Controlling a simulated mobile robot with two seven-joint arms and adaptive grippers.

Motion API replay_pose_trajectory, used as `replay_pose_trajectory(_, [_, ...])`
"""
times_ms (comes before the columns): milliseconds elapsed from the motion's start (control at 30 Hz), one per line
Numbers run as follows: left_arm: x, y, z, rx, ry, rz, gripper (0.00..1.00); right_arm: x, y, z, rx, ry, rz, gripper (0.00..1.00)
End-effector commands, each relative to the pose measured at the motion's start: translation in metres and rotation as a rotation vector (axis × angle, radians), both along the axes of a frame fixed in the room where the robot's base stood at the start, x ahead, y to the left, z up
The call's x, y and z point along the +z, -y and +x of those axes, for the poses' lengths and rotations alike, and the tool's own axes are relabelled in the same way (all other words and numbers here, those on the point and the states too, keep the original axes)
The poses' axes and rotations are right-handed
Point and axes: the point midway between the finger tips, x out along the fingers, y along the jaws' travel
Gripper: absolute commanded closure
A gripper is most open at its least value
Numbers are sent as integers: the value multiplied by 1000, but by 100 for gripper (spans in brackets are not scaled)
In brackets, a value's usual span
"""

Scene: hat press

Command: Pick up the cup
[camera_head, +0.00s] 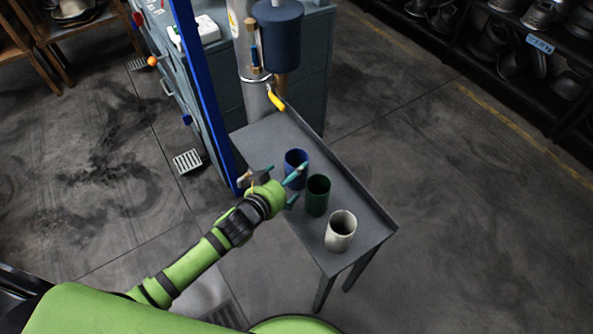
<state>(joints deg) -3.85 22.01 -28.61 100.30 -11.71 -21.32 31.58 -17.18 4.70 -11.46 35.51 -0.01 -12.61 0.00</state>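Three cups stand upright in a row on a narrow grey metal table: a blue cup (296,160) at the back, a dark green cup (318,194) in the middle and a white cup (341,231) nearest the front. My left gripper (292,183) is at the left edge of the table, beside the blue and green cups. Its teal fingers are spread and it appears empty. One finger overlaps the blue cup in the picture, and I cannot tell whether it touches. My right gripper is not in view.
The grey table (370,246) has a raised right rim. A blue post (205,95) and a machine with a dark blue cylinder (278,35) stand behind it. Shelves of metal forms (505,45) line the upper right. The floor right of the table is clear.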

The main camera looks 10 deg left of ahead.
Motion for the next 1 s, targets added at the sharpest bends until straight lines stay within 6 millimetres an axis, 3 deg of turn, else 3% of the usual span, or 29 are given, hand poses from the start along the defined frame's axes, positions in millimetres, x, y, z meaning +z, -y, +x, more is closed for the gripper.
replay_pose_trajectory(400, [-20, 21, 41, 1, -1, 1, 0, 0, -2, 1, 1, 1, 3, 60])
replay_pose_trajectory(667, [-21, 21, 43, 0, -2, 1, 0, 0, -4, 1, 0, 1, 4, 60])
replay_pose_trajectory(700, [-21, 21, 43, 1, -2, 1, 4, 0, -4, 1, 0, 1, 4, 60])
replay_pose_trajectory(833, [-21, 21, 43, 1, -2, 1, 56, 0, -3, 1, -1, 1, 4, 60])
replay_pose_trajectory(1000, [-21, 21, 43, 1, -1, 1, 58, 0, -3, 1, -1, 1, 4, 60])
